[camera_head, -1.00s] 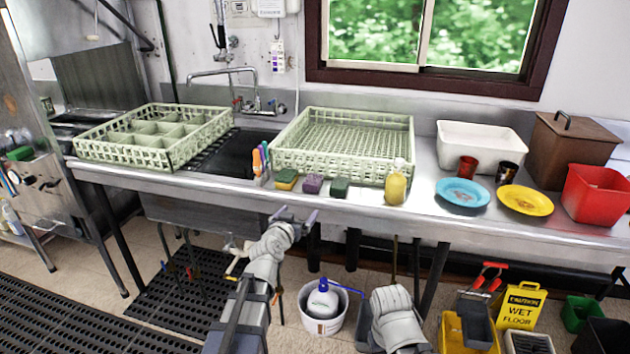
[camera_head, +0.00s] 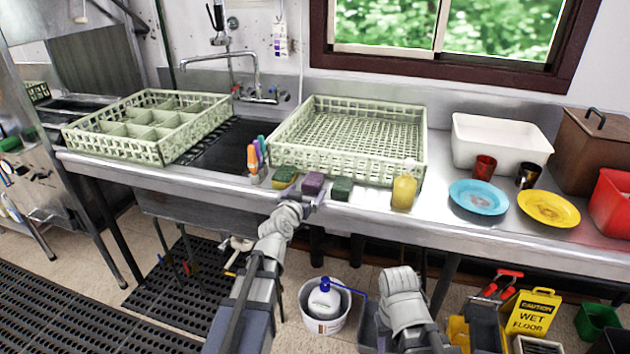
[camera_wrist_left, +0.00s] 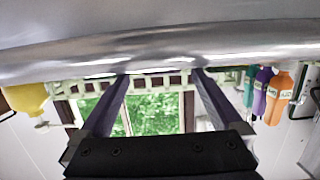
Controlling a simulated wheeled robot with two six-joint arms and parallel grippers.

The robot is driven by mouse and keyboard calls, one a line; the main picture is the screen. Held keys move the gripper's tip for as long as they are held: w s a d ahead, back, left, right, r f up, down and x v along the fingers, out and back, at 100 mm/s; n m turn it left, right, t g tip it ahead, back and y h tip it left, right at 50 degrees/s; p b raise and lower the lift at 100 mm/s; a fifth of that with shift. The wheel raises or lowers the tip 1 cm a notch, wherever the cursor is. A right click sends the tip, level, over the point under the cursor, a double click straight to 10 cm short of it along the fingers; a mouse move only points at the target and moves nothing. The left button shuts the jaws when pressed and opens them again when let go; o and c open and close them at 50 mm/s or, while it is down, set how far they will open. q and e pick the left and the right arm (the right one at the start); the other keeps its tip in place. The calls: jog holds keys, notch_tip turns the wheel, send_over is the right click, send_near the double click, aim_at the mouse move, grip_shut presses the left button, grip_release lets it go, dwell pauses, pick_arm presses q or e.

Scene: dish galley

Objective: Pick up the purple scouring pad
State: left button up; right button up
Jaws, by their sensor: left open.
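The purple scouring pad (camera_head: 314,181) lies on the steel counter near its front edge. It sits between a yellow-and-green sponge (camera_head: 284,178) and a dark green pad (camera_head: 342,188). My left gripper (camera_head: 305,203) is open just in front of the purple pad, at the counter's front edge, apart from it as far as I can tell. In the left wrist view my open left gripper (camera_wrist_left: 161,75) points toward the counter edge, with nothing clearly held. The pad is mostly hidden there. My right arm shows in the head view, but its gripper does not.
A yellow bottle (camera_head: 403,191) stands right of the pads, and colored bottles (camera_head: 256,162) stand left. A green dish rack (camera_head: 345,140) stands close behind. Blue (camera_head: 478,197) and yellow plates (camera_head: 548,208) lie farther right. The counter front edge (camera_head: 390,222) is beneath my gripper.

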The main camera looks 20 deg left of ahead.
aim_at(313, 178)
pick_arm(q)
jog(key=shift+w+f, duration=0.15)
jog(key=shift+w, duration=0.55)
jog(key=shift+w+f, duration=0.1)
jog(key=shift+w, duration=1)
jog(key=w, duration=0.3)
jog(key=w+b, duration=0.1)
jog(key=shift+w+f, duration=0.15)
jog(key=shift+f, duration=0.1)
jog(key=shift+c, duration=0.4)
jog(key=c, duration=1.2)
jog(key=shift+r, duration=0.15)
jog(key=shift+c, duration=0.2)
